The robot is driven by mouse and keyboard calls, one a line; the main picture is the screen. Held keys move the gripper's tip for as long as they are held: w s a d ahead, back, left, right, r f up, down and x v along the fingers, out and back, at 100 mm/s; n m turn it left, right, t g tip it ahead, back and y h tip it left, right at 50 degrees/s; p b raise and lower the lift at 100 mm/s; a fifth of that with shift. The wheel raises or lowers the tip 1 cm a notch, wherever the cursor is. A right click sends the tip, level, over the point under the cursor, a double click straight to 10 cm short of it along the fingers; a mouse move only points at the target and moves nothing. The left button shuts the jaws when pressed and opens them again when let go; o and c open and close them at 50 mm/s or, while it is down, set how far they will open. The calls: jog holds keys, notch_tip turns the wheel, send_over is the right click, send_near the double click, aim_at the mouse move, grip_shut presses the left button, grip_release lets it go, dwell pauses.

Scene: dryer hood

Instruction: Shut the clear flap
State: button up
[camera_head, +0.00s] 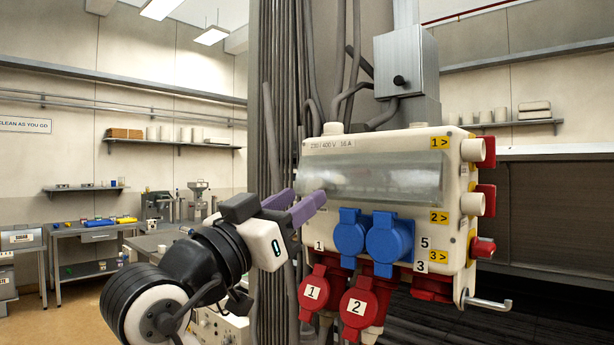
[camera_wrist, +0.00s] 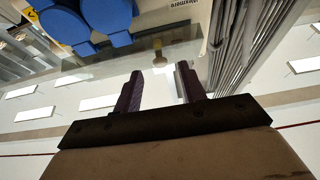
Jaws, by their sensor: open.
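The clear flap (camera_head: 385,178) is a long, greyish see-through panel across the upper front of the white socket box (camera_head: 400,146). It lies above the two blue socket covers. I cannot tell for sure how far it stands off the box. My gripper (camera_head: 308,193) is open and empty, with two purple fingers at the flap's left end in the head view. Whether they touch it is unclear. In the wrist view my gripper (camera_wrist: 160,70) points toward a see-through, reflecting area, with the blue covers (camera_wrist: 85,22) at upper left.
Red sockets (camera_head: 313,292) hang below the box, and a metal hook (camera_head: 488,303) sticks out at its lower right. Conduits (camera_head: 283,100) run up the column behind. A grey switch box (camera_head: 405,62) sits above. Workbenches (camera_head: 90,235) stand far left.

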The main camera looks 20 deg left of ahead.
aim_at(315, 189)
jog(key=shift+p+x, duration=0.4)
jog(key=shift+x, duration=1.15)
grip_shut()
